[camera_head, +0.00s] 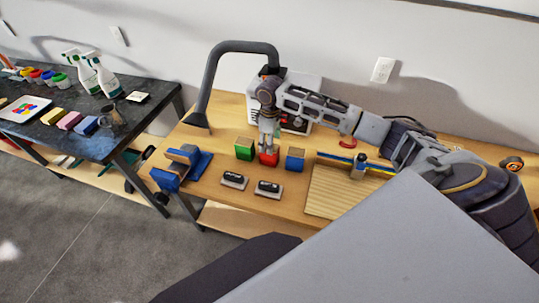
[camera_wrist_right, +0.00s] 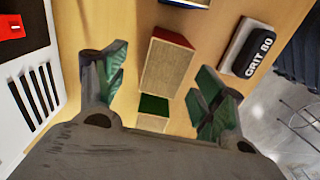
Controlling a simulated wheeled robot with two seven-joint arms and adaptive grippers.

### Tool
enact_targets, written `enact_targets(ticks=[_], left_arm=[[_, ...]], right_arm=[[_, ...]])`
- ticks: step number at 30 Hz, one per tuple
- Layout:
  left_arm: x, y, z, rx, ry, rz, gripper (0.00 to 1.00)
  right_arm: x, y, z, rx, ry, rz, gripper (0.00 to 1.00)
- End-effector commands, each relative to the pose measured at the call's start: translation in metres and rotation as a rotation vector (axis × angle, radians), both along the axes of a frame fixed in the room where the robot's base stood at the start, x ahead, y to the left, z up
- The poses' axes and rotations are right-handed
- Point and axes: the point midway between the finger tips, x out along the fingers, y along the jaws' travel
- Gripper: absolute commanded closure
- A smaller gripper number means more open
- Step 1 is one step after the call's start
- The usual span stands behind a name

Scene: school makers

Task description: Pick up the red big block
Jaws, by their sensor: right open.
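The red block (camera_head: 268,159) sits on the wooden table, between a green block (camera_head: 244,148) and a blue block (camera_head: 295,159). In the right wrist view the red block (camera_wrist_right: 168,62) shows a bare wood face and a red edge. My right gripper (camera_head: 267,146) points down right at the red block and partly hides it in the head view. In the right wrist view the fingers (camera_wrist_right: 160,82) are spread apart, with the block in the gap between or just beyond them; contact cannot be told. My left gripper is not in view.
The green block (camera_wrist_right: 153,106) and a grit block (camera_wrist_right: 250,48) are close by in the wrist view. Two dark sanding blocks (camera_head: 268,188) lie in front. A blue vise-like tool (camera_head: 181,166) is at left, a ribbed wooden board (camera_head: 335,192) at right. A white box stands behind.

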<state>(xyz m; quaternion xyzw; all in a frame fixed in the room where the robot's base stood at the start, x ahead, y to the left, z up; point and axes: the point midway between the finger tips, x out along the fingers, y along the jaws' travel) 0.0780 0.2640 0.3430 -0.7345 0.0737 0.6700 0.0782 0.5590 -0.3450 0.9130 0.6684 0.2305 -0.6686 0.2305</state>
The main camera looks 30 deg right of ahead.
Motion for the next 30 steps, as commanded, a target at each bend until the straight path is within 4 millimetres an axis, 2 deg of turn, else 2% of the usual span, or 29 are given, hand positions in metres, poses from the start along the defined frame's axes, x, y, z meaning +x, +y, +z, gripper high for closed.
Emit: enact_targets(ticks=[7, 18, 30], left_arm=[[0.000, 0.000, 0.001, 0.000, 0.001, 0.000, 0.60], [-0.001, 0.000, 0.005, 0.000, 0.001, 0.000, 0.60], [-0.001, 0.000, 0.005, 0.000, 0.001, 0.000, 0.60]], right_arm=[[-0.001, 0.001, -0.009, 0.000, 0.001, 0.000, 0.30], [-0.004, 0.005, -0.047, 0.000, 0.001, 0.000, 0.30], [-0.004, 0.004, -0.052, 0.000, 0.000, 0.000, 0.30]])
